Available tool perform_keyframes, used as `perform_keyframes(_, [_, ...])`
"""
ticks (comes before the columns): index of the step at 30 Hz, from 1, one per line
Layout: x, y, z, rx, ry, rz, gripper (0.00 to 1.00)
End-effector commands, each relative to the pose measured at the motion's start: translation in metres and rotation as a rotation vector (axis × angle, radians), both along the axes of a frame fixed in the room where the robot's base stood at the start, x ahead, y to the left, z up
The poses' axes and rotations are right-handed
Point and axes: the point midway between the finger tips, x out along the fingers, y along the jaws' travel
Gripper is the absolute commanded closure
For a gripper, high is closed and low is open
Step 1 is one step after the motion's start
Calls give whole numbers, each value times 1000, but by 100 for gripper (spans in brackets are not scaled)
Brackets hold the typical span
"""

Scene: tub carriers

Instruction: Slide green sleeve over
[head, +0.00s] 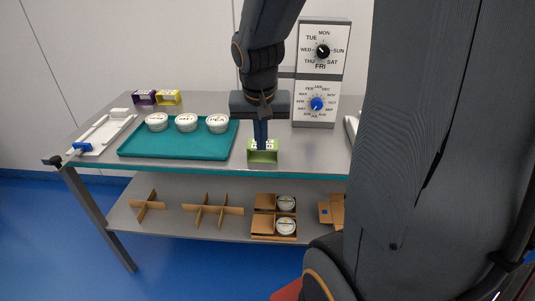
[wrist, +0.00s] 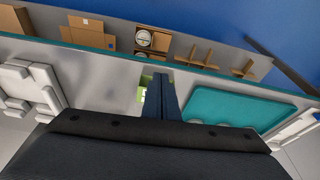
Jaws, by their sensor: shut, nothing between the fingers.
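The green sleeve (head: 263,157) stands on the grey table top near its front edge, right of the teal tray. Part of it also shows in the wrist view (wrist: 147,80), partly hidden by my fingers. My gripper (head: 262,146) points down at the sleeve with its fingers together and nothing held. Its fingertips overlap the sleeve's top in the head view; I cannot tell whether they are inside it or touching it. On the shelf below, a cardboard carrier (head: 262,225) holds two white tubs, one (head: 286,203) behind the other (head: 286,226).
The teal tray (head: 180,153) holds three white lidded tubs. A purple sleeve (head: 144,97) and a yellow sleeve (head: 168,97) stand at the back left. A white tray (head: 106,132) lies at left. A dial panel (head: 320,75) stands behind. Cardboard dividers (head: 212,211) sit on the shelf.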

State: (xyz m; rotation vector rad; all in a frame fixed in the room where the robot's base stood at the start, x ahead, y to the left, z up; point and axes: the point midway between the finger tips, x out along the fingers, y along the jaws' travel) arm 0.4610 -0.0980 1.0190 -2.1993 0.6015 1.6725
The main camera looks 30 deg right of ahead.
Motion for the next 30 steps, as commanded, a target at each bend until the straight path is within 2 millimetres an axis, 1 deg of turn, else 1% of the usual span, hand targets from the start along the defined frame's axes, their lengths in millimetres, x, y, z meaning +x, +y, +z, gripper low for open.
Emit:
perform_keyframes(1, [6,-9,0,-4,-12,-35,100])
perform_keyframes(3, [8,-15,1,-6,-18,-63,100])
perform_keyframes(5, [10,-17,-2,-6,-19,-70,100])
perform_keyframes(8, [12,-18,-13,-7,-16,-69,100])
perform_keyframes(23, [31,-30,-91,-6,-14,-65,100])
perform_keyframes(24, [33,-32,-94,-5,-16,-65,100])
perform_keyframes(26, [41,-37,-90,-5,-18,-67,100])
perform_keyframes(30, [54,-45,-90,-6,-19,-65,100])
